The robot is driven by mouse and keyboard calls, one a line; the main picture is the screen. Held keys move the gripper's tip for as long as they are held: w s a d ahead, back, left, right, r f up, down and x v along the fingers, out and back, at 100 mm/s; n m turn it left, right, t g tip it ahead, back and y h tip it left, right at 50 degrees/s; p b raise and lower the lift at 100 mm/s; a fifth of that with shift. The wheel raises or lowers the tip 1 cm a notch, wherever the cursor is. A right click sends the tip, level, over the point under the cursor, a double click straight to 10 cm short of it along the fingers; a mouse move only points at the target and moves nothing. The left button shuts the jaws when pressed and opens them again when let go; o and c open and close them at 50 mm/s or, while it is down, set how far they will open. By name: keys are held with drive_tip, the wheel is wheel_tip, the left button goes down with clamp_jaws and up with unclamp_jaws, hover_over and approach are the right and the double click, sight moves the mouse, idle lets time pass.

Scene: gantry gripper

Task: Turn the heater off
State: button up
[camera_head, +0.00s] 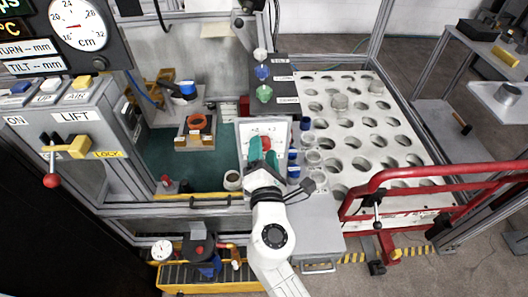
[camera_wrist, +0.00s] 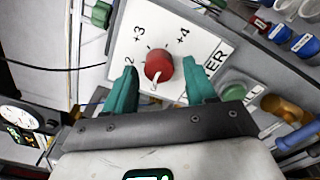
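The heater panel is a white plate (camera_wrist: 205,37) with a red round knob (camera_wrist: 158,66), scale marks 2, +3 and +4, and a label ending in "ER". The knob's white pointer points toward the bottom of the wrist view. My gripper (camera_wrist: 161,82) is open, its teal fingers apart on the left and right of the knob, with nothing held. Whether they touch the panel cannot be told. In the head view, my gripper (camera_head: 263,154) is in front of the white panel (camera_head: 249,131) and hides most of the knob.
Blue-capped containers (camera_head: 293,165) stand just right of the panel, beside a white plate with several round holes (camera_head: 352,140). A green-floored bay (camera_head: 215,150) lies to the left, holding an orange ring (camera_head: 196,122). A red rail (camera_head: 420,172) crosses the right side.

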drive_tip(key=shift+o, duration=0.2)
drive_tip(key=shift+s, duration=0.1)
drive_tip(key=s+b, duration=0.1)
drive_tip(key=s, duration=0.9)
drive_tip(key=shift+s+b, duration=0.3)
drive_tip(key=shift+b, duration=0.05)
drive_tip(key=s+d+f+m+g+h, duration=0.4)
drive_tip(key=d+m, duration=0.3)
drive_tip(key=d, duration=0.4)
drive_tip(key=s+d+f+m+g+h, duration=0.1)
drive_tip(key=d+f+m+g+h, duration=0.1)
drive_tip(key=d+f+m+g, duration=0.5)
drive_tip(key=s+d+f+m+g+y, duration=0.3)
drive_tip(key=s+f+m, duration=0.1)
drive_tip(key=s, duration=0.5)
drive_tip(key=s+d+f+m+g+y, duration=0.2)
drive_tip(key=s+d+f+m+g, duration=0.1)
drive_tip(key=s+m, duration=0.4)
drive_tip(key=shift+s+d+f+m+y, duration=0.35)
drive_tip(key=shift+s+d+f, duration=0.2)
drive_tip(key=shift+s, duration=0.7)
